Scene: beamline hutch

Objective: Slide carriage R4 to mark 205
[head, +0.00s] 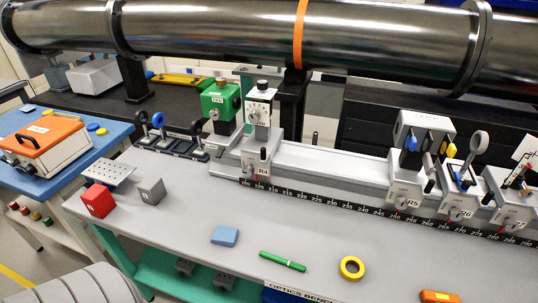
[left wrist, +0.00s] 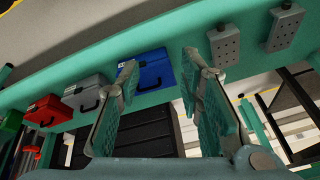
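Carriage R4 (head: 257,154) sits at the left end of the rail on the bench in the head view. Neither gripper is in the head view, so no gripper is at R4. My right gripper is not seen.
Carriages R5 (head: 404,186), R6 (head: 456,203) and R7 (head: 511,212) stand close together at the right. The rail between R4 and R5 is clear. A green box (head: 220,102) stands behind R4. A red cube (head: 98,200), blue block (head: 225,236) and green pen (head: 282,261) lie in front.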

